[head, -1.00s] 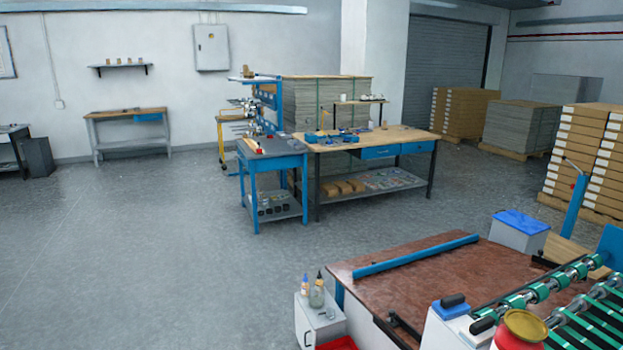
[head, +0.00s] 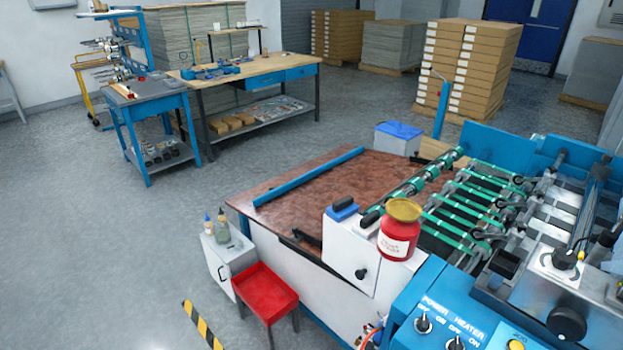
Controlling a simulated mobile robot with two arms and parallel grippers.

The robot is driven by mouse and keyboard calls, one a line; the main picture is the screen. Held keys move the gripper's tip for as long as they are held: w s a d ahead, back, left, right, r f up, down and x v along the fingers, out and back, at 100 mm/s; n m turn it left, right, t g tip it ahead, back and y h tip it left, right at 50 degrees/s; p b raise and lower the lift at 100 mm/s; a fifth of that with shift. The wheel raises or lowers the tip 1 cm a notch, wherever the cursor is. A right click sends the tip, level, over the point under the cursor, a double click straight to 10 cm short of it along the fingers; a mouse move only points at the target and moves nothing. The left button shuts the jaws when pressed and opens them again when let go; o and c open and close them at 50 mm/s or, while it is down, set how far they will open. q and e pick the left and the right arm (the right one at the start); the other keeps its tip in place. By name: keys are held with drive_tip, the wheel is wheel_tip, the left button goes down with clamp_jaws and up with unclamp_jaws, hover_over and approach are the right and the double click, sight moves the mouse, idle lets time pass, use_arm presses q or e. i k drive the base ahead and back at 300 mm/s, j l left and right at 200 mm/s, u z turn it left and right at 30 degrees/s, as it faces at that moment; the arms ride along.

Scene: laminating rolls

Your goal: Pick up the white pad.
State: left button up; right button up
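I cannot make out a white pad for certain in the head view. Neither of my grippers shows. The laminating machine (head: 400,310) fills the lower right, with green-banded rollers (head: 460,215) and a brown feed table (head: 300,205). A red jar with a yellow lid (head: 398,240) stands on the machine's white housing. A blue block with a black handle (head: 342,210) sits beside it, to the left.
A red stool (head: 265,290) and a small white cabinet (head: 228,265) with bottles on top stand left of the machine. Workbenches (head: 245,75) stand at the back left. Stacked boxes (head: 468,70) stand behind the machine. The floor at left (head: 80,220) is clear.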

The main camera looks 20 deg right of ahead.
sight(367, 227)
drive_tip(key=z, duration=1.4)
